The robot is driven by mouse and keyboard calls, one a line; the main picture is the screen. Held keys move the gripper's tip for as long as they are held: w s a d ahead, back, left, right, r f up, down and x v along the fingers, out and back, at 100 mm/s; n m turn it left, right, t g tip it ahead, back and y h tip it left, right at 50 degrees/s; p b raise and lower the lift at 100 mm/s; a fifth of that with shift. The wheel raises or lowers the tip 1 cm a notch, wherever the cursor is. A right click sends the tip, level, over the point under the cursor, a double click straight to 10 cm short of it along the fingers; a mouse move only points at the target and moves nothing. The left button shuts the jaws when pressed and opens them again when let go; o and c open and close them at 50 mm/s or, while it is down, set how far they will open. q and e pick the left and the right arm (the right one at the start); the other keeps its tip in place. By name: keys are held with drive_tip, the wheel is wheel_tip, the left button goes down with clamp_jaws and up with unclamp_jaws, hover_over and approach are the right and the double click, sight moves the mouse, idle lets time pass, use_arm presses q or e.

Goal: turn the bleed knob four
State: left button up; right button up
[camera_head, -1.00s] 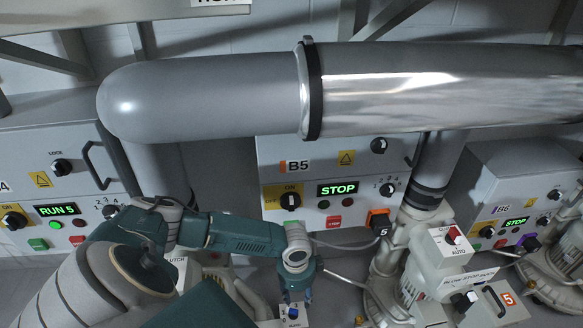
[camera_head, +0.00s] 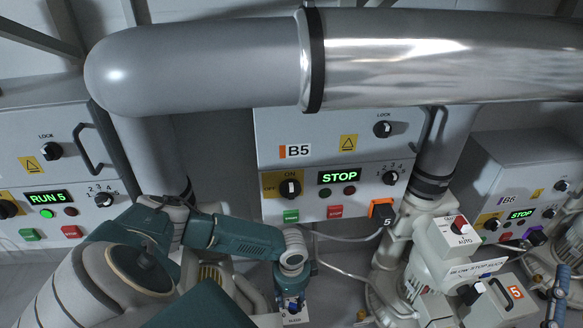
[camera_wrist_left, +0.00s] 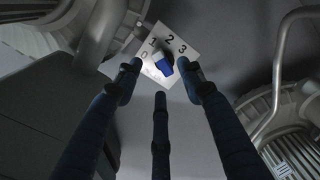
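In the head view my left gripper (camera_head: 292,292) points down over the white plate (camera_head: 295,319) and largely hides the knob. A blue finger at the right edge seems to be my right gripper (camera_head: 557,292), only partly in view.
Behind is the B5 panel (camera_head: 330,165) reading STOP, with an orange plug (camera_head: 382,211). A grey blower housing (camera_head: 425,262) with a white switch box (camera_head: 452,232) stands on the right. Hoses and a large pipe (camera_head: 200,62) are close by.

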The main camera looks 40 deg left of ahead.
sight(291, 306)
use_arm(q)
wheel_tip(291, 306, down, 4)
drive_tip(key=shift+r+b, duration=0.1)
drive_tip(key=shift+b, duration=0.65)
use_arm(e)
drive_tip(key=s+r+t+y, duration=0.2)
drive_tip(key=s+r+t, duration=0.3)
drive_tip(key=r, duration=0.3)
drive_tip(key=shift+s+d, duration=0.35)
drive_tip(key=shift+s, duration=0.35)
use_arm(q)
clamp_jaws()
